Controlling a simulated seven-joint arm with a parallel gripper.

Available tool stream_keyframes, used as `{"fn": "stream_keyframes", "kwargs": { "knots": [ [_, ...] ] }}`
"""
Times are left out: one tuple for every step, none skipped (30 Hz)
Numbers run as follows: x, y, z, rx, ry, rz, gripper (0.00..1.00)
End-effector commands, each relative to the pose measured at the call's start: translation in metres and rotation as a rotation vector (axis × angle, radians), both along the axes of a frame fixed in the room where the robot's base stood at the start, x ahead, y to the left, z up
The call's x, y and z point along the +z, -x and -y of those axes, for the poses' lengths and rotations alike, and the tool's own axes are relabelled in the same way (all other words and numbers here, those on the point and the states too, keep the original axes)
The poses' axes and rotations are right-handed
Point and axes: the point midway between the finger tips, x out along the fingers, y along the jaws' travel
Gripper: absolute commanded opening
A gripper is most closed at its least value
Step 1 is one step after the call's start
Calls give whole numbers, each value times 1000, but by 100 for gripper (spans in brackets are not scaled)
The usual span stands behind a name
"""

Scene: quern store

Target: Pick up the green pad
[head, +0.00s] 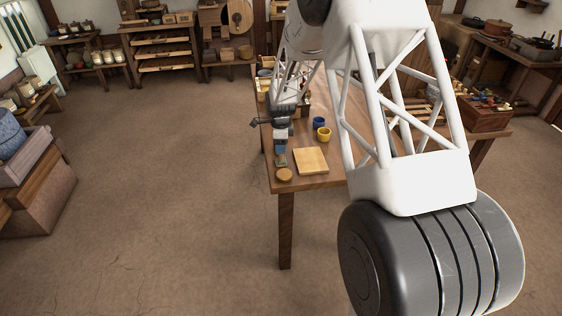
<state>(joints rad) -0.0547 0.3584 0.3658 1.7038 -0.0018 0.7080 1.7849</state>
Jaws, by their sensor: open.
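My gripper (281,153) points down over the near left corner of the wooden table (337,177). Its jaws are open, though they look very small here. A small greenish patch (282,163) shows right at the fingertips and looks like the green pad. My gripper covers part of it. I cannot tell whether the fingers touch it or are on either side of it.
A square light wooden board (311,161) lies just right of the gripper. A round wooden disc (284,174) lies in front of it, near the table edge. A yellow cup (324,134) and a blue cup (319,122) stand behind the board. My arm hides much of the table.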

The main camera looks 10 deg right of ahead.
Motion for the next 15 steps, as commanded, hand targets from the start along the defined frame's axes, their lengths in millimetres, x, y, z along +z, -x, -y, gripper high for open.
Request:
{"fn": "stream_keyframes", "kwargs": {
  "knots": [
    [0, 0, 0, 0, 0, 0, 53],
    [0, 0, 0, 0, 0, 0, 53],
    [0, 0, 0, 0, 0, 0, 53],
    [0, 0, 0, 0, 0, 0, 53],
    [0, 0, 0, 0, 0, 0, 53],
    [-1, 0, 0, 0, 0, 0, 53],
    [-2, 0, 0, 0, 0, 0, 53],
    [-3, 0, 0, 0, 0, -1, 53],
    [-5, 0, 0, 0, 0, -1, 53],
    [-7, 0, 0, 0, 0, -1, 53],
    [-9, 0, 0, 0, 0, -2, 53],
    [-13, 0, 1, 0, 0, -2, 53],
    [-16, 0, 1, 0, 0, -2, 53],
    [-19, 0, 1, 0, 0, -2, 53],
    [-24, 0, 1, 0, 0, -2, 53]
  ]
}}
